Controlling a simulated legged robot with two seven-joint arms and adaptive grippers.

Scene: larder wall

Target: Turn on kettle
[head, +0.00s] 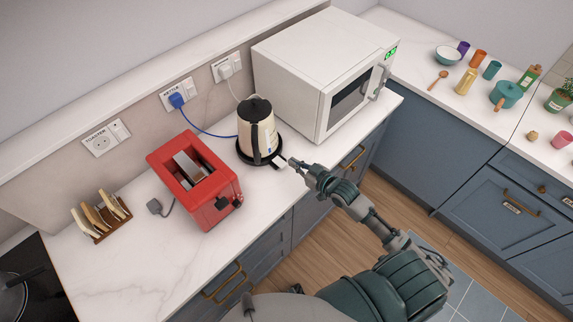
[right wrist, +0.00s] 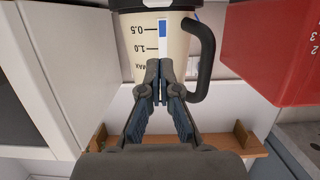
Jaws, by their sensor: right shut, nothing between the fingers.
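A cream kettle (head: 266,137) with a black lid, handle and base stands upright on the white counter between the toaster and the microwave. A blue cord runs from the kettle's base to a blue plug (head: 177,100) in the wall socket marked kettle. My right gripper (head: 291,161) is shut and empty, close in front of the kettle near its base. In the right wrist view the kettle (right wrist: 160,45) appears upside down with its level marks and blue strip, and the shut fingertips (right wrist: 163,82) overlap its lower part in the picture. I cannot tell if they touch. My left gripper is not in view.
A red toaster (head: 196,181) stands left of the kettle, its grey plug (head: 154,206) loose on the counter. A white microwave (head: 325,70) stands close on the right. A toast rack (head: 101,216) is farther left. The counter's front edge runs below my right arm.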

